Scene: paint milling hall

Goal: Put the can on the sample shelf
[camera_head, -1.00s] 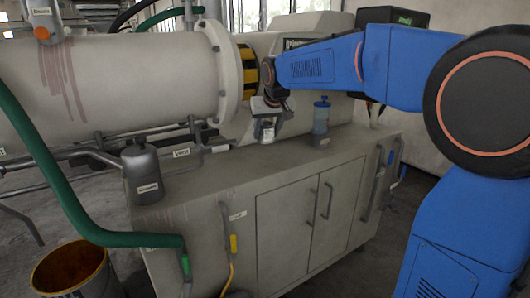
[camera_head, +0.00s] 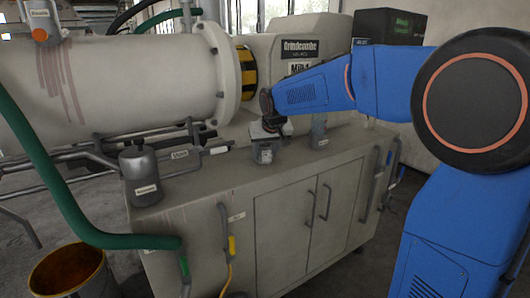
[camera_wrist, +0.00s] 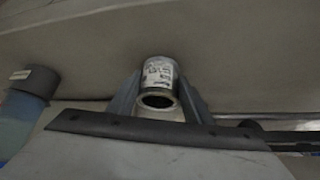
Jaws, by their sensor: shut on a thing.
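My gripper (camera_head: 268,143) is shut on a small pale can (camera_head: 264,154), low over the grey cabinet top, at the foot of the mill housing. I cannot tell whether the can touches the top. In the wrist view the can (camera_wrist: 160,74) sits between the two fingers (camera_wrist: 160,100), with a printed pale label and a dark round end towards the camera. Part of the can is hidden by the gripper in the head view. I cannot make out a surface marked as the sample shelf.
A grey labelled canister (camera_head: 140,176) stands at the cabinet's left end. A large pale mill drum (camera_head: 130,80) lies behind.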

